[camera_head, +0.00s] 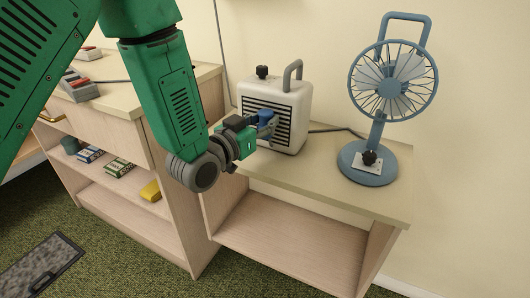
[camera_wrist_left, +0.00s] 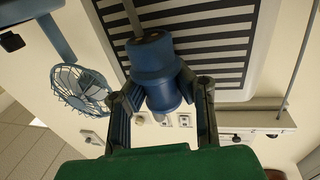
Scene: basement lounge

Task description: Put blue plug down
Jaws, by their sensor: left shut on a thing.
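The blue plug (camera_wrist_left: 156,72) is between the two fingers of my left gripper (camera_wrist_left: 160,105) in the left wrist view, with its grey cord running up from its top end. The fingers are shut on its sides. In the head view my left gripper (camera_head: 268,128) holds the plug (camera_head: 266,115) up in front of the white heater's (camera_head: 301,98) striped grille. The plug is above the low shelf's top (camera_head: 318,178). Whether it touches the heater is unclear. My right gripper is in neither view.
A blue fan (camera_head: 393,88) stands on the right of the low shelf, with a black knob on its base. A taller cabinet (camera_head: 112,97) on the left carries several small items. Wall sockets (camera_wrist_left: 184,120) show in the left wrist view. The shelf top's front middle is clear.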

